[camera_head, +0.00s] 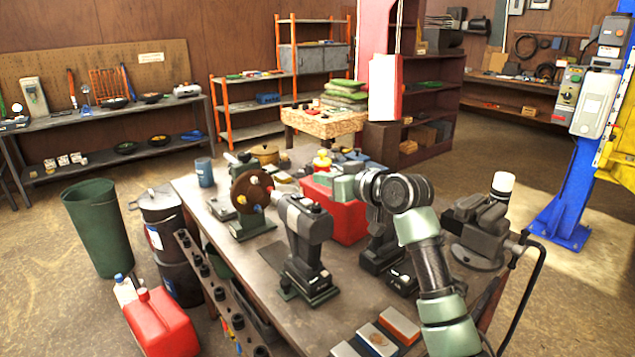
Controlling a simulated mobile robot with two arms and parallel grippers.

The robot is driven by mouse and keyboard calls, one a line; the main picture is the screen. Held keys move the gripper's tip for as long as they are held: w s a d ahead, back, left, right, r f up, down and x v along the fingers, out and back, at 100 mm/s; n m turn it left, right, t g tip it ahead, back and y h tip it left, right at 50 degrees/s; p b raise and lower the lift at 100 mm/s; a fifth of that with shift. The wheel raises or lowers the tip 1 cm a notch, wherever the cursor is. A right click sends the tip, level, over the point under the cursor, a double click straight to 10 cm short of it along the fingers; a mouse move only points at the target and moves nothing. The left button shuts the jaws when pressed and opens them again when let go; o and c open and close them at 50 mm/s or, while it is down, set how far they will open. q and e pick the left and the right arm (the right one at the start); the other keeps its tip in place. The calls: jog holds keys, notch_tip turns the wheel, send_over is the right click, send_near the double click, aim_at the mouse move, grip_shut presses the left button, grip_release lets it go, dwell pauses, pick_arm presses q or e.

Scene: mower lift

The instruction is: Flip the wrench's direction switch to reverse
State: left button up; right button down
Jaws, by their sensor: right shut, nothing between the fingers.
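A grey and black power wrench (302,238) stands upright on its base on the workbench, left of my right arm. Its head is at the top and its handle runs down to a wide dark foot. Its direction switch is too small to make out. My right arm comes in from the lower right and bends at a dark joint above the bench. My right gripper (379,256) appears to be the dark shape below that joint, shut and empty, apart from the wrench on its right. Its fingertips are hard to tell from the dark things around them. My left gripper is out of view.
The workbench (262,262) also bears a brown wheel on a stand (250,190) behind the wrench, a red box (345,222) and a dark vise-like device (483,232) at right. Coloured blocks (398,325) lie at the front. The strip left of these blocks is clear.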

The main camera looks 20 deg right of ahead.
jog(key=b+v, duration=0.1)
jog(key=v, duration=0.5)
jog(key=shift+s+b, duration=0.25)
jog(key=shift+b, duration=0.15)
jog(key=shift+a, duration=0.15)
